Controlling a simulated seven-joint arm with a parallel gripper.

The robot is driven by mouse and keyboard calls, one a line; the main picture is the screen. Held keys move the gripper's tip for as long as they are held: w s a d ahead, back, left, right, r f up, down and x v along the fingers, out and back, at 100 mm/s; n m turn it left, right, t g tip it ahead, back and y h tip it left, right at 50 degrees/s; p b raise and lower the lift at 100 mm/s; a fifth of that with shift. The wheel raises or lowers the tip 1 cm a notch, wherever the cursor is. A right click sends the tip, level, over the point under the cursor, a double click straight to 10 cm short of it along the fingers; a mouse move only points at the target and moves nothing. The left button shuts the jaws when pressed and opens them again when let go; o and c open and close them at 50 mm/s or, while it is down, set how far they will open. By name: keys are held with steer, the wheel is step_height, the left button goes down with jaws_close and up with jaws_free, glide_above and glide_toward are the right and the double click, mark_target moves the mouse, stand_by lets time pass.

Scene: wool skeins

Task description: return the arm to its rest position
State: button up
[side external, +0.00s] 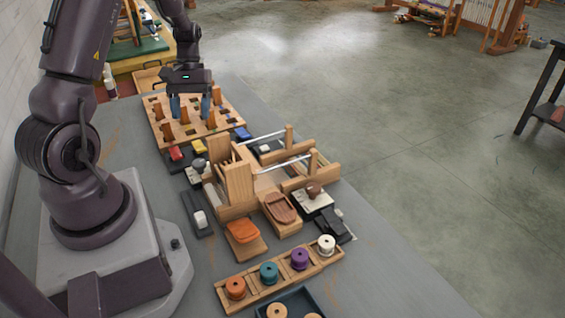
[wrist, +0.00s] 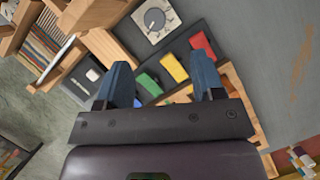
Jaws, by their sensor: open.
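My gripper (side external: 190,106) hangs fingers-down over the wooden peg board (side external: 160,132) at the far end of the grey table in the side view. Its two blue fingers are apart, with nothing seen between them. In the wrist view my gripper (wrist: 162,82) also shows open, its fingers pointing toward a row of coloured blocks. Upright wooden pegs stand on the board near the fingers. I cannot tell whether a finger touches a peg.
A wooden frame with metal rods (side external: 235,183) stands mid-table. Red (side external: 176,153), yellow (side external: 198,147) and blue (side external: 242,133) blocks lie between it and the board. A spool rack (side external: 252,289) is at the front. Open floor lies right of the table.

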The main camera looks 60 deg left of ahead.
steer(key=s+d+r+m+t+y, duration=0.1)
steer(key=d+r+m+t, duration=0.3)
steer(key=d+r, duration=0.6)
steer(key=s+d+r+m+t+y, duration=0.1)
steer(key=d+r+m+t+y, duration=0.1)
steer(key=d+r+m, duration=0.6)
steer(key=d+r+t, duration=0.1)
steer(key=d+r, duration=0.1)
steer(key=d, duration=0.5)
steer(key=shift+s+m+t+y, duration=0.3)
steer(key=shift+s+t+y, duration=0.1)
